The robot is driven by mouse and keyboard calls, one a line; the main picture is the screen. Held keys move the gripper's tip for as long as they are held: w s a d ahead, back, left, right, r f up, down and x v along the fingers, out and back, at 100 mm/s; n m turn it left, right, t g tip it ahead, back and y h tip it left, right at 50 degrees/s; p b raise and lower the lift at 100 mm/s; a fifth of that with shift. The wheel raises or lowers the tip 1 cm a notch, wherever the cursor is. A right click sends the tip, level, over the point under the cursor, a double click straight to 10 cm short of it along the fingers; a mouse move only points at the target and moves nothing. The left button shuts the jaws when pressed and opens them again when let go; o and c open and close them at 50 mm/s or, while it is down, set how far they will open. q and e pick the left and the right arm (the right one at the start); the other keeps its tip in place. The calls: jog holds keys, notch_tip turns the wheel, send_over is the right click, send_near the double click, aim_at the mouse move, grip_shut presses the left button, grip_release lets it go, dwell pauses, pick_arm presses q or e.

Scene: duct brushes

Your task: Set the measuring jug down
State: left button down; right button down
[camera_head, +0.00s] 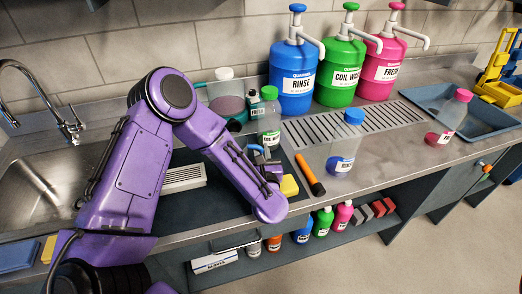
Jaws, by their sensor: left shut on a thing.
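My left gripper (268,168) is over the dark mat on the counter, between the green-capped bottle and the yellow sponge. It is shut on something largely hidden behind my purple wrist. Only small blue and greyish parts show there, and I take this as the measuring jug; its shape and the gap below it cannot be made out. My right gripper is not in view.
A clear blue-capped bottle (345,148) and an orange-and-black tool (309,176) are to the right. A green-capped bottle (269,118) and a white-lidded tub (226,97) stand behind. The yellow sponge (289,186) lies close by. Large pump jugs line the wall.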

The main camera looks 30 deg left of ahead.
pick_arm(q)
jog(key=shift+f, duration=0.2)
jog(key=c, duration=1)
grip_release()
jog(key=shift+c, duration=0.2)
jog(key=shift+r, duration=0.1)
jog(key=shift+r, duration=0.25)
jog(key=b+v, duration=0.1)
jog(key=v, duration=0.2)
jog(key=b+v, duration=0.1)
jog(key=v, duration=0.3)
jog(key=b+v, duration=0.1)
jog(key=v, duration=0.3)
jog(key=shift+w+d+f+b, duration=0.1)
jog(key=shift+d+f+b, duration=0.05)
jog(key=shift+f+b, duration=0.15)
jog(key=shift+s+d+r, duration=0.1)
jog(key=shift+s+d, duration=0.15)
jog(key=shift+s, duration=0.25)
